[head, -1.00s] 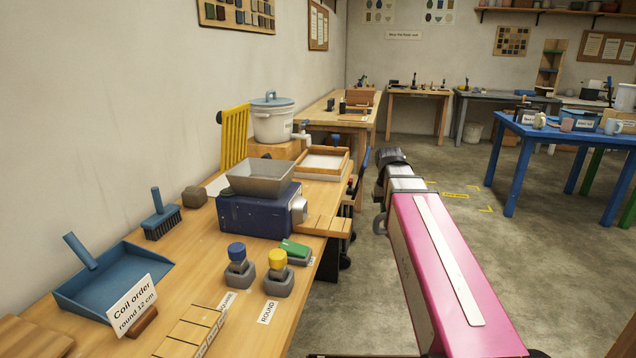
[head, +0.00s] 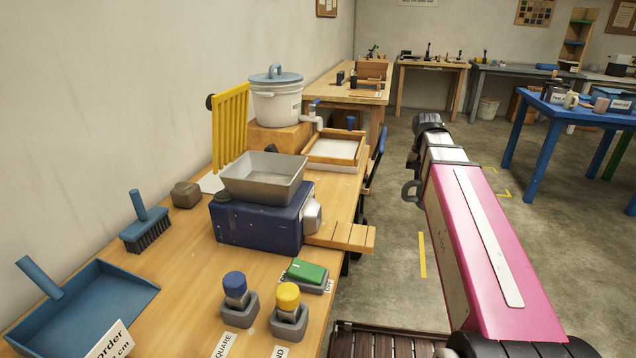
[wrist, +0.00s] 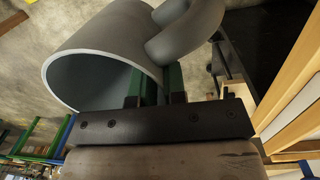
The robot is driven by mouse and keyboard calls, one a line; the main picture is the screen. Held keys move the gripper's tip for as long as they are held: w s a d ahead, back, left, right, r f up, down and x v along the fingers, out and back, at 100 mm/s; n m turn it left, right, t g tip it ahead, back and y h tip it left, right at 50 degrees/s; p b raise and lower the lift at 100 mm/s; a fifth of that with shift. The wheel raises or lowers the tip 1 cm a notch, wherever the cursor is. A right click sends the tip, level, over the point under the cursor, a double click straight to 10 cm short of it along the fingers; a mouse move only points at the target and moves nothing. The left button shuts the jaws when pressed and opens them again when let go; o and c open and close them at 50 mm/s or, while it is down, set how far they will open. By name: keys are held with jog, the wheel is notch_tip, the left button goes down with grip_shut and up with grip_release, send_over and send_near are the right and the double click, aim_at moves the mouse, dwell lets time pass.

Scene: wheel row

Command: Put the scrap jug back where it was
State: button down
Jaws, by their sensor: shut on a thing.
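The grey scrap jug (wrist: 95,65) fills the upper left of the wrist view, its round mouth facing down and left. Its thick curved handle (wrist: 190,28) shows at the top. My gripper (wrist: 155,88), with green finger pads, is shut on the jug near the handle; I cannot tell whether it grips wall or handle. In the head view my pink arm reaches away on the right, over the floor beside the bench, and my gripper is hidden. A small grey loop shows left of the arm; I cannot tell if it belongs to the jug.
The wooden bench (head: 185,285) on the left holds a blue machine (head: 256,222) with a grey hopper (head: 265,175), a white lidded bucket (head: 277,103), a wooden-framed tray (head: 336,162), a brush (head: 146,232) and a dustpan (head: 85,300). A blue table (head: 560,115) stands far right.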

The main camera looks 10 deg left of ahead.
jog(key=w+a+r+m+y, duration=0.1)
jog(key=w+a+r+m, duration=0.1)
jog(key=a+r+m, duration=1.05)
jog(key=w+a+r+m, duration=0.1)
jog(key=a+r+m, duration=0.8)
jog(key=a+r, duration=0.65)
jog(key=shift+m, duration=0.65)
jog(key=shift+a+f, duration=0.55)
jog(key=shift+f, duration=3.55)
jog(key=shift+a+f, duration=0.5)
jog(key=shift+f, duration=3.6)
jog(key=shift+a+f, duration=0.55)
jog(key=shift+f, duration=3.55)
jog(key=c, duration=1.6)
grip_release()
jog(key=shift+f, duration=0.1)
jog(key=o, duration=0.4)
